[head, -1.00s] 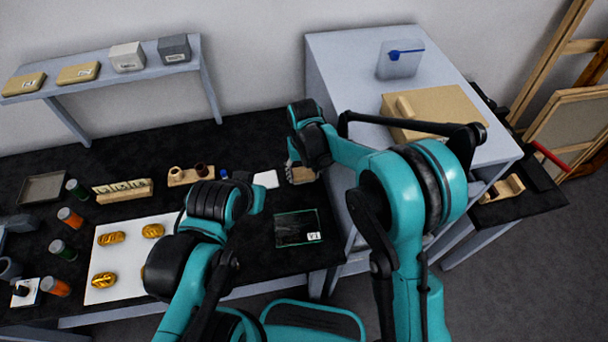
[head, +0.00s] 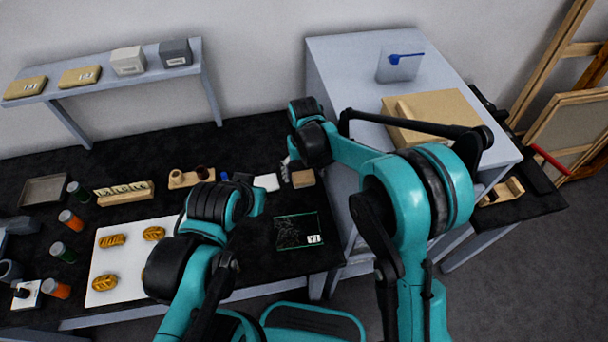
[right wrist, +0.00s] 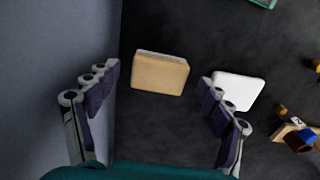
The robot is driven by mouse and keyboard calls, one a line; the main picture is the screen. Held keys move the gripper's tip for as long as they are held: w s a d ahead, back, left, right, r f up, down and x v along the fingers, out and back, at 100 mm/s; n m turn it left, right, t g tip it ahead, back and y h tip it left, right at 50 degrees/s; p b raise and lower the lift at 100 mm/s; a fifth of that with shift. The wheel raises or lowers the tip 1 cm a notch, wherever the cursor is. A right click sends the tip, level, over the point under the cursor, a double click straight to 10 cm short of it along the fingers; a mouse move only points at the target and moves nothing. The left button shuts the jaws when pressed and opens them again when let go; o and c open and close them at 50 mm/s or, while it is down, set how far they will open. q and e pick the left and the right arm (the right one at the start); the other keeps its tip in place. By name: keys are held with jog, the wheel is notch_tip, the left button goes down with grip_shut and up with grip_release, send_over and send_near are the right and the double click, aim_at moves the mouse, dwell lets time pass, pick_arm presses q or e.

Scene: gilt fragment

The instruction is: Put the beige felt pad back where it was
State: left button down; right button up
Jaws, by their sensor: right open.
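The beige pad (head: 303,179), a tan block with a paler edge, lies on the black tabletop beside the grey cabinet. In the right wrist view the pad (right wrist: 160,73) lies flat ahead of my right gripper (right wrist: 160,83), between the lines of its spread fingers and apart from them. The right gripper (head: 287,168) is open and empty. In the head view its fingers show just left of the pad, partly hidden by the wrist. My left arm is folded over the table front; its fingers are hidden.
A white pad (head: 266,181) lies left of the beige one, close to a right gripper finger. A glass-like panel (head: 299,232) lies in front. A wooden holder (head: 190,177) stands farther left. The grey cabinet (head: 330,75) rises close on the right. Black tabletop behind is clear.

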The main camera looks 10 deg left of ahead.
aim_at(304, 177)
notch_tip(304, 177, up, 10)
jog(key=p, duration=0.2)
jog(key=shift+r, duration=0.15)
dwell(0.4)
